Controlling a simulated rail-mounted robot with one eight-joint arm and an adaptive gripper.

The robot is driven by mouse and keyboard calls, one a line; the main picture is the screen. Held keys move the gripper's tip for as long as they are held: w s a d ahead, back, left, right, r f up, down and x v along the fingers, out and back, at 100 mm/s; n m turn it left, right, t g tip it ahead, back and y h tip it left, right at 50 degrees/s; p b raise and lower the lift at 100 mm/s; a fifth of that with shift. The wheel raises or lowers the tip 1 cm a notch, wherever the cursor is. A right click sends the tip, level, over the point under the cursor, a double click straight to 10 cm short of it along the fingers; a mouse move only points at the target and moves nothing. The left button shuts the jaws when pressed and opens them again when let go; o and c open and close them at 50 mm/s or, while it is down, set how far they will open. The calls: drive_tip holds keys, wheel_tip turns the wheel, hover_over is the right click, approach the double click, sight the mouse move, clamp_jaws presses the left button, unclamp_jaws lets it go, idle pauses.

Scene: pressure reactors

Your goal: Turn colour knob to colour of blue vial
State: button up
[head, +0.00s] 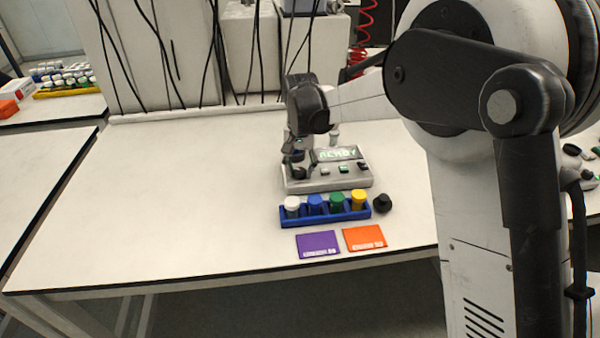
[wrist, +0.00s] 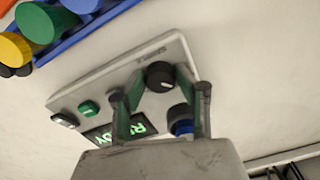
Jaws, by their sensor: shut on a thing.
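The grey-white device (head: 330,180) stands on the bench with a lit green "READY" display (head: 337,154). Its round black knob (wrist: 160,75) sits near one end of the panel. My gripper (wrist: 160,80) has a finger on each side of the knob and is shut on it. In the head view my gripper (head: 296,150) reaches down over the device's left end. A dark-topped piece with a blue band (wrist: 183,122) stands beside the right finger, partly hidden. A blue-capped vial (head: 315,204) stands in the blue rack (head: 325,219); its cap also shows in the wrist view (wrist: 82,4).
White (head: 292,205), green (head: 337,202) and yellow (head: 358,199) capped vials share the rack. A black-capped piece (head: 382,204) stands right of it. Purple (head: 318,243) and orange (head: 365,238) cards lie in front. The bench's left side is clear.

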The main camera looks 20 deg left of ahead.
sight(300, 170)
drive_tip(key=shift+n+b, duration=0.35)
drive_tip(key=shift+n, duration=0.95)
drive_tip(key=o, duration=1.1)
drive_tip(key=shift+o, duration=0.2)
wheel_tip(300, 170, up, 12)
drive_tip(key=shift+r, duration=0.1)
